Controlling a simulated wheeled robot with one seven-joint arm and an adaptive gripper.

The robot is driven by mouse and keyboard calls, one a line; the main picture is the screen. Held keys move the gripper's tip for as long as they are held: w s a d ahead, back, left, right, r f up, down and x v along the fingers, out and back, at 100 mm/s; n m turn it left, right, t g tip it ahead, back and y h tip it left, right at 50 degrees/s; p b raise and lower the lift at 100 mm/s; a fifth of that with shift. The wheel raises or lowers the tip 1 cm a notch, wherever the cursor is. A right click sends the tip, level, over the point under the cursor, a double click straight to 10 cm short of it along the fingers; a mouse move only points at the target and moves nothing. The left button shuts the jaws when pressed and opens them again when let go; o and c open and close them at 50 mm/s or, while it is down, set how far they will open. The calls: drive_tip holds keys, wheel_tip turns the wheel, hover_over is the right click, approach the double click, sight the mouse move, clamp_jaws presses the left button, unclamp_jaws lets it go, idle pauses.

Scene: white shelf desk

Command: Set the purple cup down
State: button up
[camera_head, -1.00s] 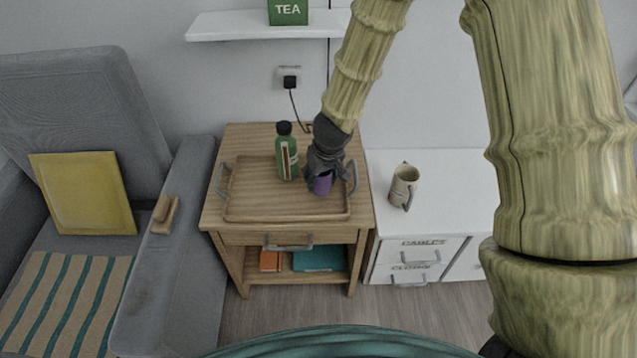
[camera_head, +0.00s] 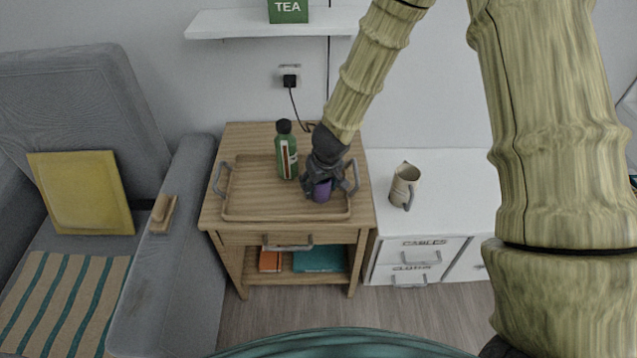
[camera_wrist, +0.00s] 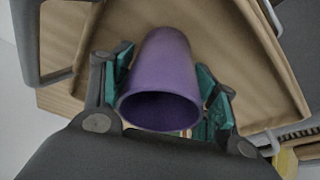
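The purple cup (camera_head: 321,191) is over the right part of the wooden tray (camera_head: 245,212), near the tray's right handle. My gripper (camera_head: 322,180) comes down on it from above. In the wrist view the purple cup (camera_wrist: 163,75) is between the two teal finger pads of my gripper (camera_wrist: 166,85), which press against its sides. Its open rim faces the wrist camera and its base points toward the tray. The cup looks upright or nearly so. I cannot tell whether its base touches the tray, as the contact is hidden.
A green bottle (camera_head: 286,152) stands on the tray just left of my gripper. The tray lies on a wooden side table (camera_head: 212,212). A beige mug (camera_head: 404,185) is on the white cabinet (camera_head: 458,190) at the right. The tray's left and front middle are clear.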

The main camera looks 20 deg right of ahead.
idle(0.3)
drive_tip(key=shift+r, duration=0.55)
drive_tip(key=p+v, duration=0.2)
drive_tip(key=v, duration=0.9)
drive_tip(key=shift+s+r+p, duration=0.1)
drive_tip(key=shift+s+p, duration=0.05)
drive_tip(key=shift+p, duration=0.25)
